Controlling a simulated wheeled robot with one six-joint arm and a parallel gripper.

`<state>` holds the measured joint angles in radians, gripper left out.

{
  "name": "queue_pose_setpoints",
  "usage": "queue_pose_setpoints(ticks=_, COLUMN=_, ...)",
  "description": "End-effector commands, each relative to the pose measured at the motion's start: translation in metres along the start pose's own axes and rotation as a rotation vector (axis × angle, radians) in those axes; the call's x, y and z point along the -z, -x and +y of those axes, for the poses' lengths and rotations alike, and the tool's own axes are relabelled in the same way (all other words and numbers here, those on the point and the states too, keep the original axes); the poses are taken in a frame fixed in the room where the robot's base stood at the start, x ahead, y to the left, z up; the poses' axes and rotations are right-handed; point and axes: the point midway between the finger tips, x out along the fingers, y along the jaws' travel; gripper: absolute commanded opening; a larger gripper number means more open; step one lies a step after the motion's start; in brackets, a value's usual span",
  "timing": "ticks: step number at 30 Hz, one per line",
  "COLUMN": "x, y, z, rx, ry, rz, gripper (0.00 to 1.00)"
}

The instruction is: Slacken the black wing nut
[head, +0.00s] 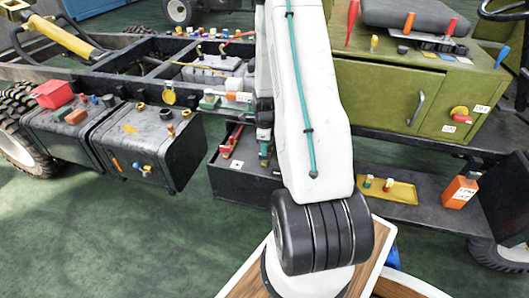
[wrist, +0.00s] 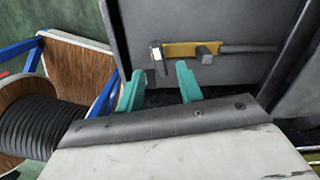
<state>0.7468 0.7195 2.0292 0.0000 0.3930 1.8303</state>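In the wrist view my gripper (wrist: 160,88) shows two teal fingers standing well apart with nothing between them. Beyond the fingertips, a yellow strap or plate (wrist: 183,49) is fixed on a dark grey panel (wrist: 240,82). A dark knob-like piece (wrist: 206,53) sits on this strap, and a small pale metal bar (wrist: 157,56) stands at its left end. I cannot tell for sure whether the dark piece is the black wing nut. The fingers appear apart from both. In the head view the gripper is mostly hidden by my arm; teal parts (head: 265,154) show beside it.
In the head view, a black tank (head: 150,150) stands left of my arm and an open dark box (head: 240,180) just beside it. A green cabinet (head: 375,95) and a shelf with a yellow tray (head: 400,193) are at right. Green floor at lower left is clear.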

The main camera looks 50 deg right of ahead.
Motion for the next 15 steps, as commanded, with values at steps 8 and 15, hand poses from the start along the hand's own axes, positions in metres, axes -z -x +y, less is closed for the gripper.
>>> queue_pose_setpoints(ticks=8, x=-0.001, y=-0.031, z=0.000, rx=0.000, ry=0.002, rz=0.000, gripper=0.36)
queue_pose_setpoints(ticks=15, x=-0.001, y=-0.033, z=0.000, rx=0.001, ry=0.002, rz=0.000, gripper=0.36)
